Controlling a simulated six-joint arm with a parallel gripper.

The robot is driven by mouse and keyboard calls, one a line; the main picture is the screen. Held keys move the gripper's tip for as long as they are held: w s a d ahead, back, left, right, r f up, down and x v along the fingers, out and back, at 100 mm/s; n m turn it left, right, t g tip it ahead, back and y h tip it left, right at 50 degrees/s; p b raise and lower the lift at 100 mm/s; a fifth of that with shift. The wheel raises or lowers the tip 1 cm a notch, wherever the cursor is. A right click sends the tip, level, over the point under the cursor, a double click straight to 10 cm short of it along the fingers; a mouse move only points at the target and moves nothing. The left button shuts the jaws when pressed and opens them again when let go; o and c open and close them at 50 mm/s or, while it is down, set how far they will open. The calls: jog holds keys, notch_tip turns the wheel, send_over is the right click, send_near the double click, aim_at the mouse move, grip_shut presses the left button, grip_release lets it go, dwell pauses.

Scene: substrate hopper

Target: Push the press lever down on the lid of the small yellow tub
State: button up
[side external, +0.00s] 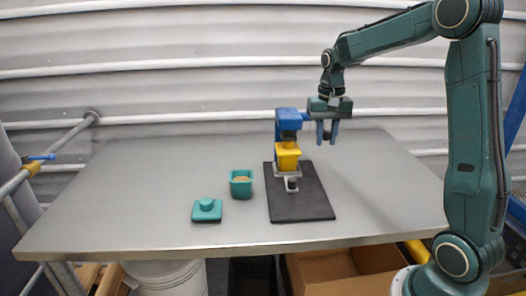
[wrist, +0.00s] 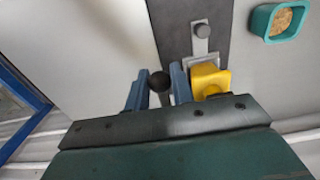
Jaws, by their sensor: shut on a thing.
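A blue press head (side external: 287,120) stands above the small yellow tub (side external: 287,158) on a dark mat (side external: 310,205). A blue arm, apparently the lever, reaches right from the head to my gripper (side external: 327,132). In the wrist view, a black ball knob (wrist: 159,82) sits between the two blue fingers of my gripper (wrist: 158,88), and they are shut on it. The yellow tub also shows there (wrist: 209,80), just right of the fingers, partly hidden by my gripper. The tub's lid cannot be made out clearly.
A grey bracket with a dark round knob (side external: 292,184) is in front of the yellow tub. A teal tub (side external: 241,188) with brown contents and a teal lid (side external: 207,212) stand left of the mat. The grey table (side external: 130,190) is clear at left and right.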

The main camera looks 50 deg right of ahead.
notch_tip(320, 180, down, 4)
jog(key=shift+r, duration=0.25)
dwell(0.4)
jog(key=shift+r, duration=2.1)
jog(key=o, duration=0.6)
jog(key=shift+c, duration=0.2)
jog(key=shift+r, duration=3.5)
